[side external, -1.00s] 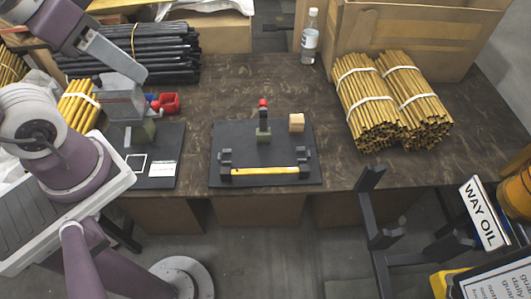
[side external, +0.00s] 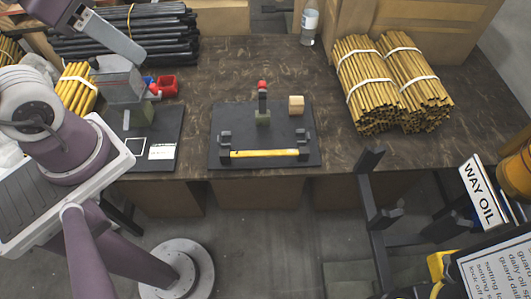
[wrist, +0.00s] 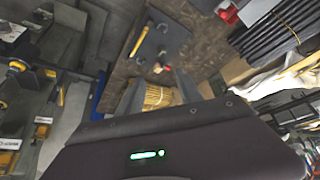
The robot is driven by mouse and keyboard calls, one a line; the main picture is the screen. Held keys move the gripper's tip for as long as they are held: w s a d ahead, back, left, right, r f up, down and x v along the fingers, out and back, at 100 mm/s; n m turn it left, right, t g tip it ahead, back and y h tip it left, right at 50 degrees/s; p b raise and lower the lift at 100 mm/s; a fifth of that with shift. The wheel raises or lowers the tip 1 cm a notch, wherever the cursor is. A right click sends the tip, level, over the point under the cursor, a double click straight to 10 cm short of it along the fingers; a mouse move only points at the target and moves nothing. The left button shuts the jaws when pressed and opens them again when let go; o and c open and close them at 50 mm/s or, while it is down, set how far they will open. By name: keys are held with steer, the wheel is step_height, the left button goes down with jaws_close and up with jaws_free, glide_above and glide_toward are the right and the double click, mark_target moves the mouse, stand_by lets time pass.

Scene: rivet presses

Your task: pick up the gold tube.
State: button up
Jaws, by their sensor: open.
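The gold tube (side external: 265,153) lies level across two dark end supports near the front edge of a black base plate (side external: 225,125). In the wrist view the gold tube (wrist: 139,42) shows small and far off, above and left of my fingers. My gripper (wrist: 158,80) is open, its two dark fingers spread and apart from the tube. The gap between the fingers looks toward a bundle of gold tubes (wrist: 160,97) in the distance.
A red-topped post (side external: 263,100) and a wooden block (side external: 296,104) stand behind the tube. A grey press (side external: 122,85) and red bin (side external: 166,85) are to the left. Bundled gold tubes (side external: 385,85), a bottle (side external: 309,27) and dark tubes (side external: 130,35) lie farther back.

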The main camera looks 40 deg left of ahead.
steer(key=w+a+f+m, duration=0.1)
steer(key=w+f+m, duration=0.35)
steer(key=w, duration=0.75)
steer(key=m+g+h, duration=0.2)
steer(key=m+h, duration=0.1)
steer(key=m, duration=0.2)
glide_toward(263, 152)
steer(key=shift+w+f+n, duration=0.15)
steer(key=shift+w+f, duration=0.15)
steer(key=shift+f, duration=0.2)
steer(key=shift+w+f+n, duration=0.1)
steer(key=shift+w+f, duration=0.2)
steer(key=shift+f, duration=0.2)
steer(key=x, duration=0.7)
steer(key=shift+s+d+f, duration=0.1)
steer(key=shift+s+d, duration=0.1)
steer(key=shift+d, duration=0.1)
jaws_close()
